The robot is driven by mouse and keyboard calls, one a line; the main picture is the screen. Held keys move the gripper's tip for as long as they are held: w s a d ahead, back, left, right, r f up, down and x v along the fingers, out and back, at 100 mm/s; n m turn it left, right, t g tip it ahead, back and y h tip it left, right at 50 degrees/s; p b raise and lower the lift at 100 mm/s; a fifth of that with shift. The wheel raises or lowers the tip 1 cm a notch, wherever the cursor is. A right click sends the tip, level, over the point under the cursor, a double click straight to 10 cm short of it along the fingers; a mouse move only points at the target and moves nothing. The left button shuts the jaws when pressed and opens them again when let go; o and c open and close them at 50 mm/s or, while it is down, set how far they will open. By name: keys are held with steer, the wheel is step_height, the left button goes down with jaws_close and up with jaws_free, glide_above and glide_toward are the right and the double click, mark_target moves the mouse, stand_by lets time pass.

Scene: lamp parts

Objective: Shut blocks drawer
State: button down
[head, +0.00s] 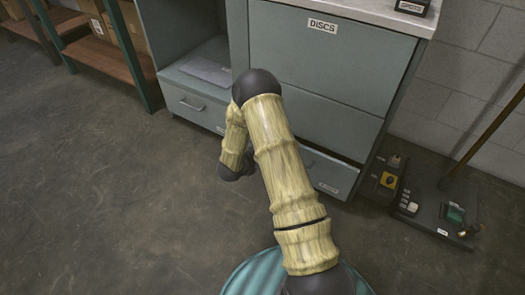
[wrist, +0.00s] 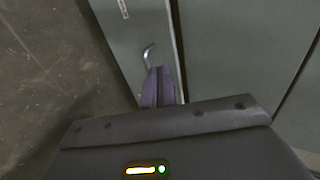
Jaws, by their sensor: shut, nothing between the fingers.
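A low grey-green drawer (head: 332,174) sits at the bottom right of the cabinet in the head view, partly behind my arm. A dark gap along its top edge suggests it stands slightly out. Its small label is too small to read, so I cannot tell whether it is the blocks drawer. In the wrist view a drawer front (wrist: 128,35) shows a bent metal handle (wrist: 148,55) and a label. My gripper (wrist: 160,72) is shut and empty, its tips close to that handle; I cannot tell if they touch. In the head view my arm hides the gripper.
A panel marked DISCS (head: 325,45) is above. Another drawer (head: 192,103) with a handle is left, below an open recess. A dark board with switches (head: 435,210) and a pole stand right. Shelves (head: 105,55) are at upper left. The floor at left is clear.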

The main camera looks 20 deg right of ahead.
steer(key=c, duration=2.1)
jaws_free()
